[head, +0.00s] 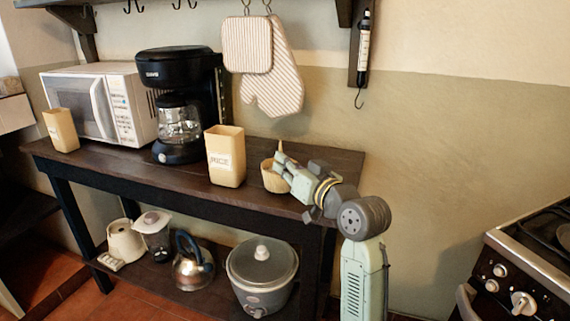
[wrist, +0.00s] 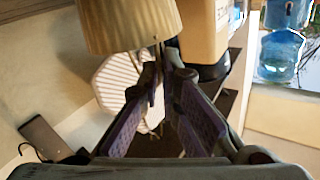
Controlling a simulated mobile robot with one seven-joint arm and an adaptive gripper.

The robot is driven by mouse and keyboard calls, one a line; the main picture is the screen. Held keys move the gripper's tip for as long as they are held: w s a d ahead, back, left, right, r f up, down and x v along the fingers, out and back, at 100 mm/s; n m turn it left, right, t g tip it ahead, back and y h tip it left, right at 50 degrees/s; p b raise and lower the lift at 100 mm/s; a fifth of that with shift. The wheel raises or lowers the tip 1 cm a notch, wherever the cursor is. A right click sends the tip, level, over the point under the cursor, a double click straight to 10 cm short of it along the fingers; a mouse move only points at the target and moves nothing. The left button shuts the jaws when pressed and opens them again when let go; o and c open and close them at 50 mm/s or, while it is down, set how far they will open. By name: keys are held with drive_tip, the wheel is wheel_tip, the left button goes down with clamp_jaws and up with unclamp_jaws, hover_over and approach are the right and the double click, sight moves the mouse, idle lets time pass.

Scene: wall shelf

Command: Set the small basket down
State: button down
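The small basket (head: 272,178) is a light tan, ribbed cup with a thin handle sticking up. In the head view it is upright over the right part of the dark table (head: 325,165); I cannot tell whether its base touches the top. My gripper (head: 281,160) reaches it from the right. In the wrist view, which looks upside down, the basket (wrist: 130,25) is at the top. The gripper's fingers (wrist: 160,62) close together at the basket's handle by its rim. The fingertips are partly hidden.
A tan rice canister (head: 226,160) stands just left of the basket. A coffee maker (head: 180,110), a microwave (head: 100,100) and another canister (head: 61,130) are farther left. Oven mitts (head: 275,85) hang on the wall behind. The table's right end is bare.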

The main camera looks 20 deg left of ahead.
drive_tip(key=shift+f, duration=0.2)
drive_tip(key=shift+f, duration=0.2)
drive_tip(key=c, duration=1.8)
unclamp_jaws()
drive_tip(key=shift+r, duration=0.1)
drive_tip(key=shift+r, duration=0.2)
drive_tip(key=b+v, duration=0.2)
drive_tip(key=v, duration=1)
drive_tip(key=shift+f, duration=0.15)
drive_tip(key=shift+s, duration=0.1)
